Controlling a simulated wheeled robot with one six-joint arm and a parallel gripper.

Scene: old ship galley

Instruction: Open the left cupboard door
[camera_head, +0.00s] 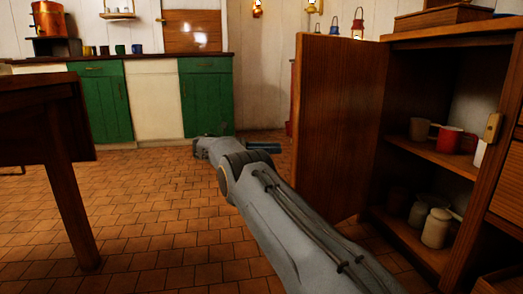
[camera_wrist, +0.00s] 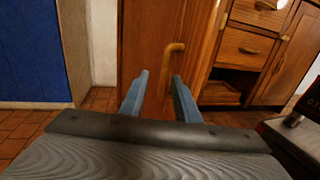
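The left cupboard door (camera_head: 338,125) is a dark wooden panel that stands swung wide open, out from the left side of the cupboard (camera_head: 459,37). In the wrist view, a wooden door panel (camera_wrist: 146,36) with a curved brass-coloured handle (camera_wrist: 173,58) fills the middle. My gripper (camera_head: 266,148) is low beside the open door's outer face in the head view. In the wrist view my gripper (camera_wrist: 160,78) is open, its two blue-grey fingers apart with nothing between them. The handle appears beyond the fingertips; I cannot tell the exact gap.
Mugs (camera_head: 421,129) and a red pot (camera_head: 448,139) stand on the cupboard shelf, with jars (camera_head: 436,228) below. A dark table (camera_head: 75,170) is at the left. Green cabinets (camera_head: 207,102) line the back wall. Tiled floor (camera_head: 150,200) between is clear.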

